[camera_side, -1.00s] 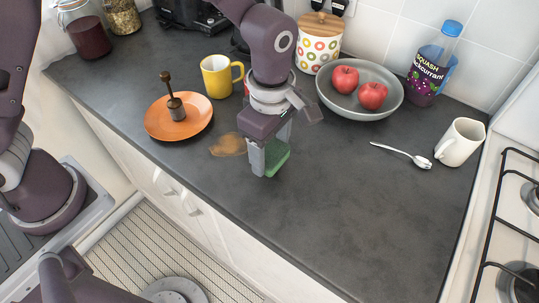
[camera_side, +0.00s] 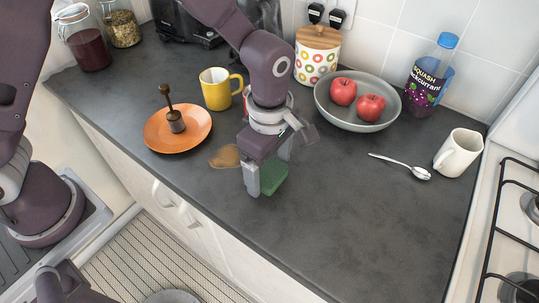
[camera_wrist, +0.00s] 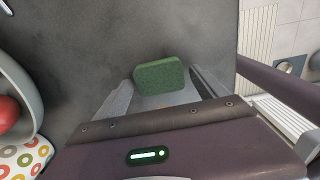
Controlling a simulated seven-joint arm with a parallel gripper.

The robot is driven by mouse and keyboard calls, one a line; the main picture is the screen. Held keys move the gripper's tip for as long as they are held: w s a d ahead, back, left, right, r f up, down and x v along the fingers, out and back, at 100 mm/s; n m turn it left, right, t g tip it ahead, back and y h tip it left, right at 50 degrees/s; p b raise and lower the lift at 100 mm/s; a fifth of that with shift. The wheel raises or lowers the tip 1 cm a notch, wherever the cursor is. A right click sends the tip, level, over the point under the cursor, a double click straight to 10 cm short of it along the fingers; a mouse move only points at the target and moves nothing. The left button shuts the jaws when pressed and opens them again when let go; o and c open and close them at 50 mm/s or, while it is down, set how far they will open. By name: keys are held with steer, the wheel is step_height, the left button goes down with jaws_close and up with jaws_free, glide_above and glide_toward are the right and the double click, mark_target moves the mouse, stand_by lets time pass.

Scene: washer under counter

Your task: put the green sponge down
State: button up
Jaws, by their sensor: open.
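The green sponge (camera_side: 271,179) is at the counter top, between the fingers of my gripper (camera_side: 266,184). In the wrist view the sponge (camera_wrist: 160,75) lies between the two fingertips, with a gap to the finger on each side. My gripper (camera_wrist: 162,88) is open, pointing down, low over the counter. A finger hides part of the sponge in the side view. I cannot tell exactly whether the sponge's underside rests flat on the counter.
A brown spill (camera_side: 225,156) is just left of my gripper. An orange plate (camera_side: 160,142) with a dark pestle-like object (camera_side: 176,121), a yellow mug (camera_side: 217,93) and a grey bowl (camera_side: 365,119) of apples stand behind. A spoon (camera_side: 400,164) lies right. The counter's front right is clear.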

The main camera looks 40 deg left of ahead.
mark_target(269, 171)
step_height(269, 171, up, 11)
steer(key=s+a+r+m+t+h, duration=0.2)
steer(key=s+a+r+m, duration=0.35)
steer(key=a+r, duration=0.4)
steer(key=s+a+m+t+y, duration=0.2)
steer(key=s+a+m+t, duration=0.1)
steer(key=s+a+m, duration=0.6)
steer(key=s+m, duration=0.2)
steer(key=m, duration=0.1)
steer(key=shift+s+t, duration=0.3)
steer(key=shift+s, duration=0.05)
steer(key=shift+r+m, duration=0.15)
steer(key=shift+m, duration=0.1)
steer(key=shift+o, duration=0.8)
